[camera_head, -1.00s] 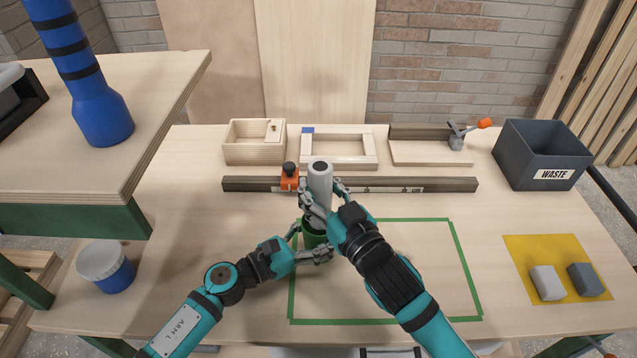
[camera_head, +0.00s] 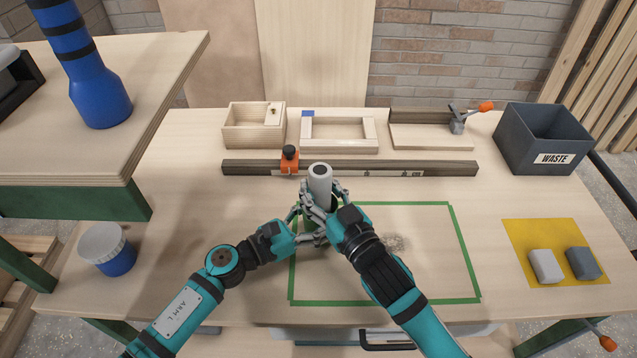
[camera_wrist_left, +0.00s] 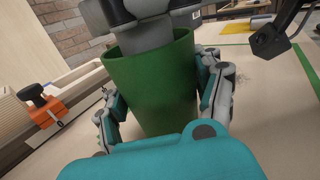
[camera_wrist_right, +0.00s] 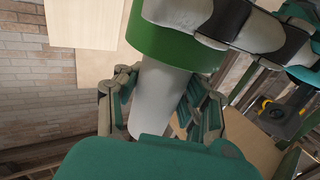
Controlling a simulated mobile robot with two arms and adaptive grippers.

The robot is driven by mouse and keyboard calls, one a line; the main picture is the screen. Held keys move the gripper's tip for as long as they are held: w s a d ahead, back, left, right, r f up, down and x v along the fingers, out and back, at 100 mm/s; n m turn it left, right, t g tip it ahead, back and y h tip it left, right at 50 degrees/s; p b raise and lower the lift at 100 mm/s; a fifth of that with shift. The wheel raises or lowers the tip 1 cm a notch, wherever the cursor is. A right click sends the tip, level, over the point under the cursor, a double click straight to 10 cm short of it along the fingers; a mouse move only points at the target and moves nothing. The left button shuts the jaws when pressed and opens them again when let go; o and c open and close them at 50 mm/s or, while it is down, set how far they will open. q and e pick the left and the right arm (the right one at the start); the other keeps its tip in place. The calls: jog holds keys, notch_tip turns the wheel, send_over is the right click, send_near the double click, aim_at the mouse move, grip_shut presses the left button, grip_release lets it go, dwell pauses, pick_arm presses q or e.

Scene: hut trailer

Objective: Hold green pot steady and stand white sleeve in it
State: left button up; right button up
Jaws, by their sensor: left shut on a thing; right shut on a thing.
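The green pot (camera_wrist_left: 150,90) stands upright on the bench, and in the head view the hands almost hide it. My left gripper (camera_head: 302,226) is shut around the pot's sides, with a finger on each side in the left wrist view. The white sleeve (camera_head: 320,181) stands upright with its dark-holed top showing. My right gripper (camera_head: 323,200) is shut on the sleeve just above the pot. In the right wrist view the sleeve (camera_wrist_right: 160,100) passes behind the pot's rim, so its lower end is inside the mouth. Whether it touches the bottom is hidden.
A dark rail with an orange clamp (camera_head: 289,161) lies just behind the hands. A wooden box (camera_head: 240,130) and a wooden frame (camera_head: 338,149) stand farther back. A grey waste bin (camera_head: 545,155) is at right. The green-taped area (camera_head: 440,255) is mostly clear.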

jog(key=shift+f, duration=0.7)
jog(key=o, duration=1.4)
jog(key=shift+f, duration=0.1)
jog(key=v, duration=1.2)
pick_arm(q)
jog(key=o, duration=1.3)
